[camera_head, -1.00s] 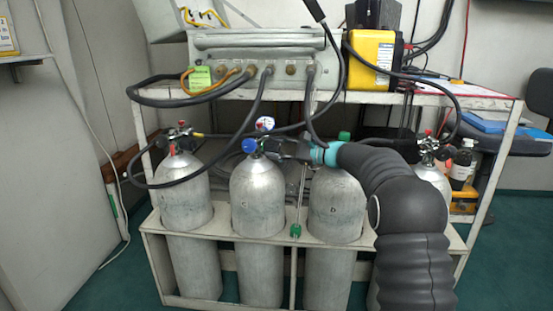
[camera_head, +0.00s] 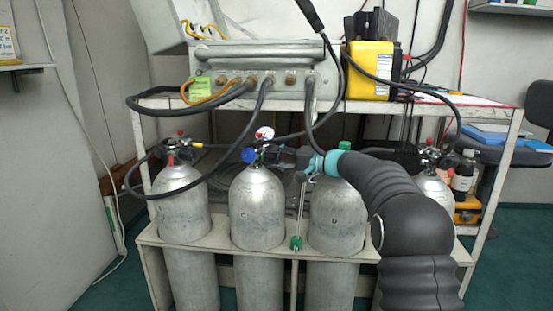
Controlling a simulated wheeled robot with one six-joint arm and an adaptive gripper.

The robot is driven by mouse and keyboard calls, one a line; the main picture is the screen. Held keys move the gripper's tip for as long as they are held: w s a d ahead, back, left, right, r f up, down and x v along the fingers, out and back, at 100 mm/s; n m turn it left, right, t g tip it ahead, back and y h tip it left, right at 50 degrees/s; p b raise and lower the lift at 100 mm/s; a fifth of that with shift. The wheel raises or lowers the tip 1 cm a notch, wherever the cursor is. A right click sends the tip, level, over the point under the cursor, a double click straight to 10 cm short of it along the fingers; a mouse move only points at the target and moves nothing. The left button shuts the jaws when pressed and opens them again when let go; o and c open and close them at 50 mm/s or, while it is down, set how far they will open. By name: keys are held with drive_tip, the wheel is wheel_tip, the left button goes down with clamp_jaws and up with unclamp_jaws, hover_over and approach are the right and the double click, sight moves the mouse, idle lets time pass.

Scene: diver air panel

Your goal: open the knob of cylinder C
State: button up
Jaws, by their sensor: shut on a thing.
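Cylinder C (camera_head: 257,215) is a grey metal bottle, second from the left, upright in the rack and marked with its letter. Its blue knob (camera_head: 248,155) sits at the left of the valve on top, below a small round white gauge (camera_head: 265,133). My gripper (camera_head: 272,155) reaches in level from the right, past the top of cylinder D (camera_head: 335,222). Its dark fingers are shut at the valve, on the blue knob; the exact contact is small and hard to see against the dark valve parts.
Cylinder D's green knob (camera_head: 344,145) is close behind my wrist. Black hoses (camera_head: 232,140) hang from the grey panel (camera_head: 262,88) across the valves. Another cylinder (camera_head: 180,205) with a red-marked valve stands at left; one at right is partly hidden by my arm. A yellow box (camera_head: 370,65) stands above.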

drive_tip(key=n, duration=0.7)
drive_tip(key=shift+s, duration=0.1)
drive_tip(key=n, duration=0.6)
drive_tip(key=shift+s+a, duration=0.1)
drive_tip(key=n, duration=0.7)
drive_tip(key=shift+n+y, duration=0.3)
drive_tip(key=n, duration=0.6)
drive_tip(key=shift+s+f+n, duration=0.1)
drive_tip(key=shift+n, duration=0.2)
drive_tip(key=o, duration=1.2)
drive_tip(key=shift+c, duration=0.2)
